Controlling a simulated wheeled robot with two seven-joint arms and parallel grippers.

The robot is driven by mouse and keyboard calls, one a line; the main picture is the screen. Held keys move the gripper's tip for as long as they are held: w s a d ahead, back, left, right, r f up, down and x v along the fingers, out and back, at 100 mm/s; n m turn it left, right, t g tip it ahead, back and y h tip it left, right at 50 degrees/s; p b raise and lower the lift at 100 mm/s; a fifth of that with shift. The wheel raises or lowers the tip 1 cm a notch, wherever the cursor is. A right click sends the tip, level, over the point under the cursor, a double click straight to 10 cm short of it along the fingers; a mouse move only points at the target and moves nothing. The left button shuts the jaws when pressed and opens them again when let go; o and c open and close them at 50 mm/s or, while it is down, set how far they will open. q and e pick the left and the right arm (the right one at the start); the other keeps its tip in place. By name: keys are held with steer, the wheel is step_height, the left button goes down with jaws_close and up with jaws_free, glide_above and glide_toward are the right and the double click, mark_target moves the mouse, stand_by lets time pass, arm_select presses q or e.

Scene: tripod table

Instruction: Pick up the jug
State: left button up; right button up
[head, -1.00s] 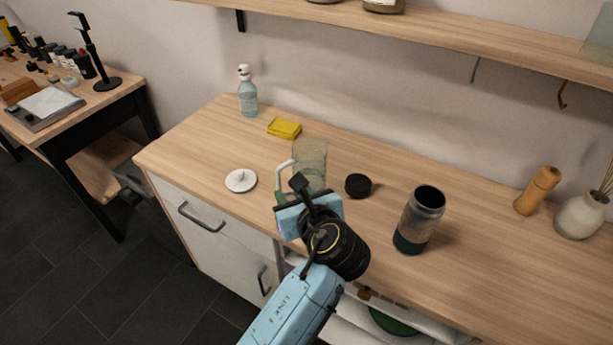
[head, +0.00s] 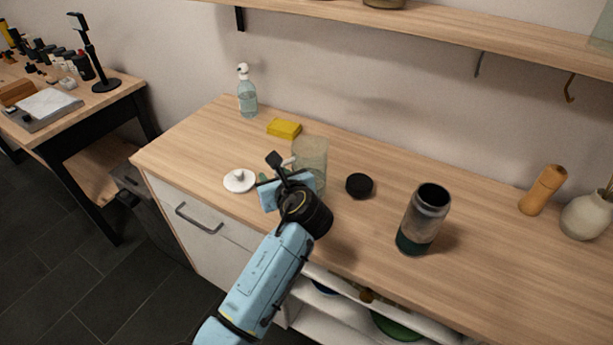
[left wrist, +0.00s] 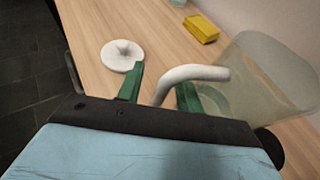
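The jug (head: 312,156) is translucent and greenish, and it stands upright on the wooden counter (head: 470,262). In the left wrist view the jug (left wrist: 275,75) is at the right, with its white handle (left wrist: 205,73) pointing left. My left gripper (head: 275,173) is at the handle side of the jug. In the left wrist view its green fingers (left wrist: 160,80) are apart, and the handle's end lies between them in the picture. I cannot tell whether either finger touches it. In the head view my gripper hides most of the handle. My right gripper is out of view.
A white lid (head: 239,181) lies left of the gripper, and a black lid (head: 360,186) lies right of the jug. A steel and green canister (head: 423,220) stands farther right. A yellow sponge (head: 284,128) and a spray bottle (head: 247,92) are behind.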

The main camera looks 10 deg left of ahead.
arm_select(q)
jaws_close()
steer(key=shift+r, duration=0.25)
stand_by(0.3)
